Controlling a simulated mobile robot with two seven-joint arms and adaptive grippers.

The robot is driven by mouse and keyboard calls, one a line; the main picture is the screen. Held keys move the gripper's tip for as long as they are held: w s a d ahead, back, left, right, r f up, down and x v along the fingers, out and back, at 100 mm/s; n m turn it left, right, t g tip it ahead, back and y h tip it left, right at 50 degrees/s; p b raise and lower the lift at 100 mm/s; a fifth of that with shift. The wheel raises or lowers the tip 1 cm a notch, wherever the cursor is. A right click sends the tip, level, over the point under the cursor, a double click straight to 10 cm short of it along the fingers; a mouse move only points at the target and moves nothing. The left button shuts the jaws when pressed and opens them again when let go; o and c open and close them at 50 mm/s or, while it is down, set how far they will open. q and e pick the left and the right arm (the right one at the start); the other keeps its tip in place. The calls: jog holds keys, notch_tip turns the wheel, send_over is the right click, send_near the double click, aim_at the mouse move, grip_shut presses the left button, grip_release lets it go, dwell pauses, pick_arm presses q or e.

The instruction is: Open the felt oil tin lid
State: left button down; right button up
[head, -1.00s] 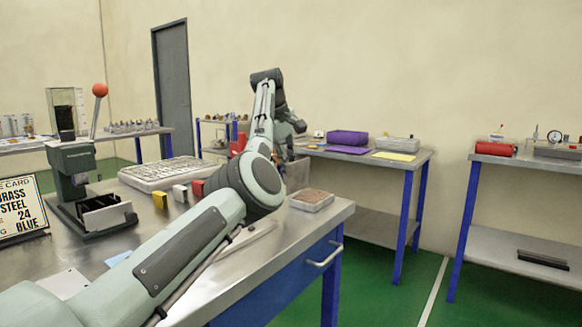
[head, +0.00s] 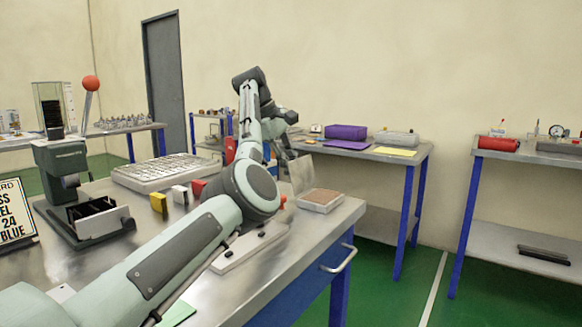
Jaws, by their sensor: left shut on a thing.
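The felt oil tin (head: 322,208) is a shallow pale tin with a brown felt pad inside, on the right end of the near workbench. Its lid (head: 302,174) is a thin grey plate standing steeply up at the tin's back left side, so the pad is uncovered. My left arm reaches over the bench and bends down to my left gripper (head: 287,153), which is shut on the lid near its upper left edge. The fingertips are small and partly hidden, so the exact grip is unclear. My right gripper is not in view.
On the near workbench (head: 300,243) stand a green press with a red ball lever (head: 90,83), a pale slotted tray (head: 165,171), and yellow, white and red blocks. A purple case (head: 346,132) is on the table behind. Green floor is clear at right.

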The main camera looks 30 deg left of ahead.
pick_arm(q)
jog(key=c, duration=1.5)
grip_release()
jog(key=shift+v, duration=6)
